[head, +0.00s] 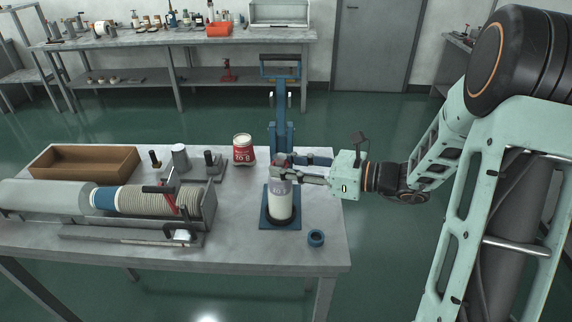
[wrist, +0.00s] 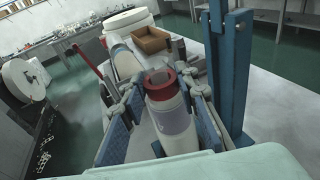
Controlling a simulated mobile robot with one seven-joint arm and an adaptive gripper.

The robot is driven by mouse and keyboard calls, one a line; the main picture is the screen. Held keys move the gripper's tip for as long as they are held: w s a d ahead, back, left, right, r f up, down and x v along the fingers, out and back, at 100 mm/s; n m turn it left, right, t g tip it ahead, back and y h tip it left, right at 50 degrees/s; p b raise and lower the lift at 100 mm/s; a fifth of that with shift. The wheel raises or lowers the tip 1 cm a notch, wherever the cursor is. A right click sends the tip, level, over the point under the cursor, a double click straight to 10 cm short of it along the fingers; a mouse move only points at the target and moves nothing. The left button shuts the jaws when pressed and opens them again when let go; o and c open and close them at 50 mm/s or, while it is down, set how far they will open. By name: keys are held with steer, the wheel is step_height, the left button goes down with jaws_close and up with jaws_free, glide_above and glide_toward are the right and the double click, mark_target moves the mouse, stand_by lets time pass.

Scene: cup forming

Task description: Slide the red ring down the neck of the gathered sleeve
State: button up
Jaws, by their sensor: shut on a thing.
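The red ring (wrist: 161,93) sits around the top of the sleeve (wrist: 173,118), a pale, translucent tube standing upright. In the head view the ring (head: 279,163) is a small red patch, partly hidden by my fingers. The sleeve (head: 280,186) rises there over a white cylinder (head: 280,206) on a blue base plate (head: 265,222). My gripper (head: 284,173) reaches in from the right and is shut on the ring. In the wrist view its fingers (wrist: 160,94) flank the ring on both sides. How far the ring sits down the neck is hard to tell.
A blue upright press frame (head: 281,136) stands close behind the sleeve. A red and white can (head: 244,149) is at its back left. A blue ring (head: 316,238) lies near the front right edge. A roller fixture (head: 140,200) and a wooden tray (head: 84,161) fill the left.

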steer(key=shift+f, duration=0.15)
steer(key=o, duration=0.9)
steer(key=shift+c, duration=0.2)
steer(key=v, duration=1.2)
steer(key=shift+f, duration=0.1)
